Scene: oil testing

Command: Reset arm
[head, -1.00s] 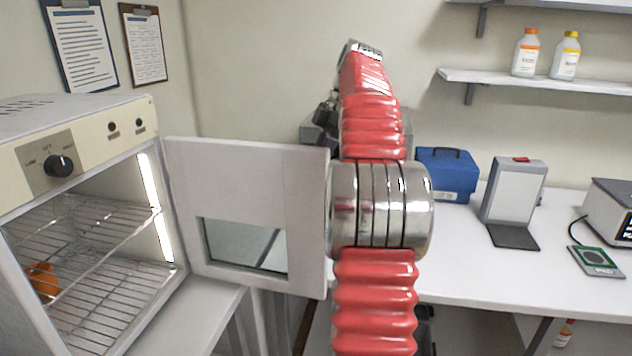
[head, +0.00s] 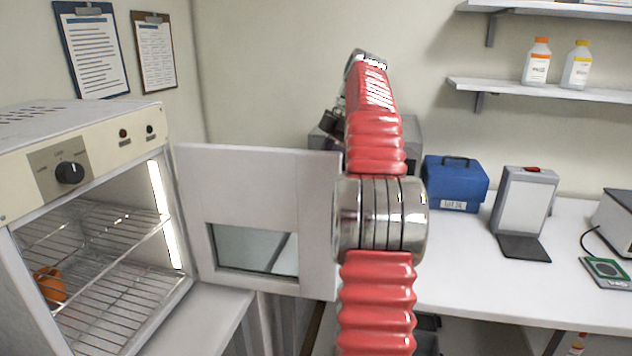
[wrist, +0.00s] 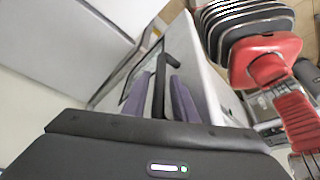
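My red, ribbed arm rises through the middle of the head view, in front of the free edge of the open oven door (head: 225,180). My gripper cannot be made out there. In the wrist view its two purple fingers (wrist: 168,98) stand apart. A black bar, like a handle, shows between them against a pale panel. I cannot tell whether either finger touches the bar. Nothing is clearly gripped.
The oven (head: 100,140) stands open at left, with wire racks and an orange item (head: 50,286) inside. A blue case (head: 455,183), a grey stand (head: 524,205) and a device with a green-edged pad (head: 605,270) are on the white bench (head: 470,270). Bottles (head: 537,62) stand on a shelf.

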